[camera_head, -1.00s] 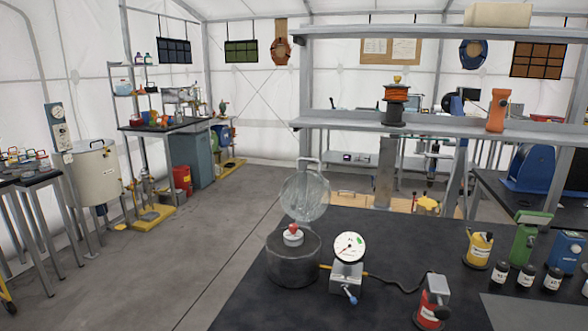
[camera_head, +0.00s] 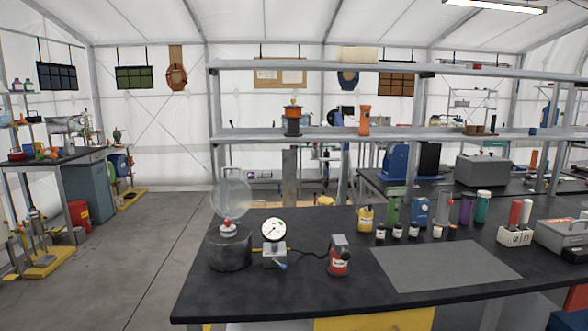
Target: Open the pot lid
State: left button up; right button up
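A dark grey cylindrical pot (camera_head: 230,252) stands on the black bench top near its left edge. A round, clear lid (camera_head: 231,198) stands upright at the pot's back rim, with a thin handle loop on top; it looks tilted up rather than lying flat over the pot. A small red and white piece (camera_head: 228,228) shows at the pot's top; whether it sits inside or on the rim I cannot tell. Neither of my grippers is in view.
A grey mat (camera_head: 445,262) lies clear. Several bottles line the bench's back. A metal shelf (camera_head: 400,133) spans above. Open floor (camera_head: 150,260) lies left.

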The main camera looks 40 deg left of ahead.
aim_at(233, 219)
jog(key=j+z, duration=0.5)
jog(key=j, duration=0.15)
jog(key=j+z, duration=0.5)
jog(key=j, duration=0.15)
